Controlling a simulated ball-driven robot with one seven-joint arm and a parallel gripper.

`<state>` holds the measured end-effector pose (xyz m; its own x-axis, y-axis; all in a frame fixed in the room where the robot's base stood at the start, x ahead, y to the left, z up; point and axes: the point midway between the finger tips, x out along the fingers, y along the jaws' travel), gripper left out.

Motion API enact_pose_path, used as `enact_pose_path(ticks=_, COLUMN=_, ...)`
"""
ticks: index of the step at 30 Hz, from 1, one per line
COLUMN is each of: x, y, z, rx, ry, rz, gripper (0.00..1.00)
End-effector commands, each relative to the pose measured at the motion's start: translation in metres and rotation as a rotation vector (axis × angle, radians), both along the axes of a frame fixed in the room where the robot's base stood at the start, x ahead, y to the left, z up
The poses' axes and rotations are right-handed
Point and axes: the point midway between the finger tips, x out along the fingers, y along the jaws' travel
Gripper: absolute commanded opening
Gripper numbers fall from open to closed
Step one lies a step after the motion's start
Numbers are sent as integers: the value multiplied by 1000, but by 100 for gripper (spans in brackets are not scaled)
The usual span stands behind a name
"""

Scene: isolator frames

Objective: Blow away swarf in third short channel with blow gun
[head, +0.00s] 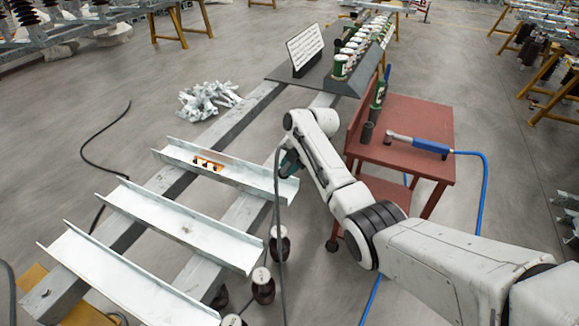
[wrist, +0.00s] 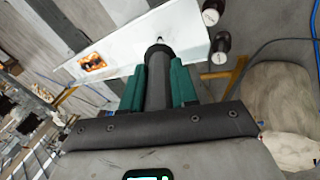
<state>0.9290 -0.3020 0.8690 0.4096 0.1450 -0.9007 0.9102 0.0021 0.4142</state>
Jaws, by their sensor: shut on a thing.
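Three short pale metal channels lie across two grey beams in the head view: a far one (head: 243,174), a middle one (head: 180,222) and a near one (head: 115,280). A small orange-and-dark patch (head: 207,164), perhaps swarf, lies in the far channel, left of its middle. My gripper (head: 290,163) is at that channel's right end. In the wrist view its green fingers (wrist: 159,80) are shut on a dark cylindrical tool (wrist: 158,62), likely the blow gun. The tool's tip points over the channel (wrist: 128,50), with the patch (wrist: 92,62) to its left. Contact cannot be told.
A red table (head: 420,120) at right holds a blue-handled tool (head: 418,144) with a blue hose. Green-and-white cans (head: 345,62) and a sign (head: 305,48) stand at the back. Metal scrap (head: 207,100) lies on the floor. A dark hose (head: 278,230) hangs below my gripper, near brown insulators (head: 263,287).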

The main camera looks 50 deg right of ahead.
Motion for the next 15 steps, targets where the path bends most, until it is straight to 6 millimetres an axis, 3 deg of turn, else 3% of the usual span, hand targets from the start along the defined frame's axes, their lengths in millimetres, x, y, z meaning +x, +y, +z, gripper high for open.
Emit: enact_pose_path(ticks=15, x=0, y=0, z=41, rx=0, ry=0, rz=0, gripper=0)
